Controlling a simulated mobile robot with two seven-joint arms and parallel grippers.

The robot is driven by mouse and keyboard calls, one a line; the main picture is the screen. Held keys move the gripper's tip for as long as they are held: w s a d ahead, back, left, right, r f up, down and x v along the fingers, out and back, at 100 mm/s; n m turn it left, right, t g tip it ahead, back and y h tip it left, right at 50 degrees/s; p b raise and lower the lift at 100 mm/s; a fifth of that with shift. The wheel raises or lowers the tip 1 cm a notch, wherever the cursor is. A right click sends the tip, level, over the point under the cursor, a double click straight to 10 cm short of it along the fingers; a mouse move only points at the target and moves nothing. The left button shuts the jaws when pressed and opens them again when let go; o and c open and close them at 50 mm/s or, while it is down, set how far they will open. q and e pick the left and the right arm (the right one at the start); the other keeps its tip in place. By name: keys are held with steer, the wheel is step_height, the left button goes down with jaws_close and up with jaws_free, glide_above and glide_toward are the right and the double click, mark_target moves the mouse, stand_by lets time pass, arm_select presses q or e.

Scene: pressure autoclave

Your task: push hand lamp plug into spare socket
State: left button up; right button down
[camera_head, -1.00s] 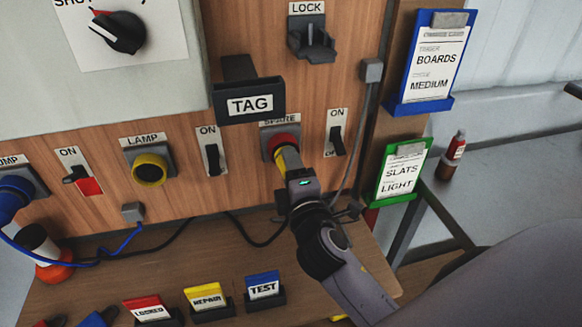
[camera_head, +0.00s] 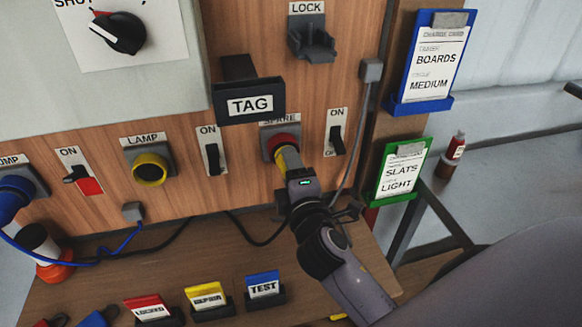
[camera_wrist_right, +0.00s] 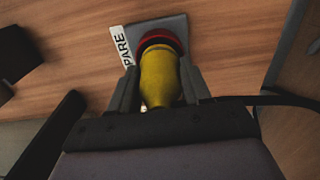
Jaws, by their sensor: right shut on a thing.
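The yellow hand lamp plug (camera_head: 290,157) is at the red spare socket (camera_head: 281,142) on the wooden panel. In the right wrist view the yellow plug (camera_wrist_right: 160,78) lies between both fingers, and its front end meets the red ring of the socket (camera_wrist_right: 161,40). How deep it sits inside the ring is hidden. My right gripper (camera_head: 296,172) is shut on the plug, pointing up at the panel; it also shows in the right wrist view (camera_wrist_right: 160,90). The yellow lamp socket (camera_head: 150,172) to the left is empty. My left gripper is not in view.
A black TAG holder (camera_head: 249,103) juts out above the spare socket. Switches stand on both sides, the right one (camera_head: 337,140) close by. A grey cable (camera_head: 357,130) runs down at right. Labelled card stands (camera_head: 263,287) sit on the bench below.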

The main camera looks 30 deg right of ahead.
steer(key=shift+w+d, duration=0.2)
steer(key=shift+w, duration=0.45)
steer(key=shift+c, duration=2.1)
jaws_free()
steer(key=shift+s, duration=0.15)
steer(key=b+v, duration=0.1)
steer(key=v, duration=0.6)
